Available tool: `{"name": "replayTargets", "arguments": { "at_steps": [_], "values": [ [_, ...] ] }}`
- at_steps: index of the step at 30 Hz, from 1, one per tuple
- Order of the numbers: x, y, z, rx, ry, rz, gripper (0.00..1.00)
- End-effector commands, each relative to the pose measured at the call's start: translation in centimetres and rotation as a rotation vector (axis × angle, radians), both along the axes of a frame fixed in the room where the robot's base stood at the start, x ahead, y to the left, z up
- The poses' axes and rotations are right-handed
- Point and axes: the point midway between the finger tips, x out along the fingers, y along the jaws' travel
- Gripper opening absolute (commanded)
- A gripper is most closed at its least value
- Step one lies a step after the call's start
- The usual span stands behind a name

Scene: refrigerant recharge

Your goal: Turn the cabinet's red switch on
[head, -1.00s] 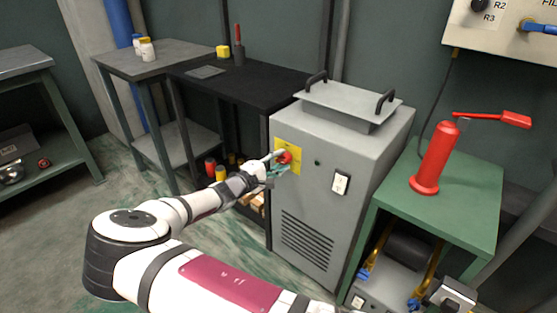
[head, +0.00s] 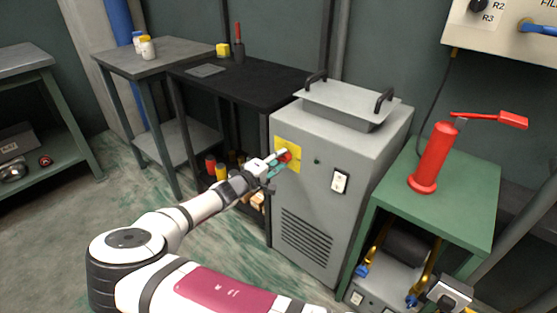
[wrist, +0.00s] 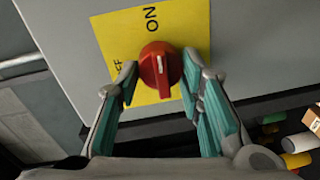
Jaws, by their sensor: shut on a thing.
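The red switch (wrist: 160,66) is a round knob on a yellow plate (wrist: 188,22) with ON and OFF lettering, the OFF partly hidden by a finger. A short white mark shows on its face, roughly toward ON. In the head view the switch (head: 285,156) is on the front of the grey cabinet (head: 318,213). My gripper (wrist: 158,84) has its teal-padded fingers on either side of the knob and is shut on it. It also shows at the cabinet front in the head view (head: 275,164).
A black-and-white rocker switch (head: 340,181) and a vent are also on the cabinet front. A lidded top with black handles (head: 350,100) sits above. A green table (head: 465,200) with a red cylinder (head: 434,160) stands right, a black bench (head: 262,80) behind left.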

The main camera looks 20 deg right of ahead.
Motion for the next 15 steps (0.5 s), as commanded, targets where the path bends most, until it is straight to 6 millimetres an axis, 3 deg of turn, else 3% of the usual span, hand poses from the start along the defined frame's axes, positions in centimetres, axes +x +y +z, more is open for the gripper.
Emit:
{"name": "replayTargets", "arguments": {
  "at_steps": [5, 6, 8, 15],
  "values": [
    [-0.06, -0.03, -0.09, 0.002, 0.0, -0.002, 0.06],
    [-0.06, -0.03, -0.09, 0.002, 0.0, -0.002, 0.39],
    [-0.06, -0.03, -0.09, 0.002, 0.0, -0.002, 0.52],
    [-0.03, -0.03, -0.05, 0.001, 0.001, -0.001, 0.55]
  ]
}}
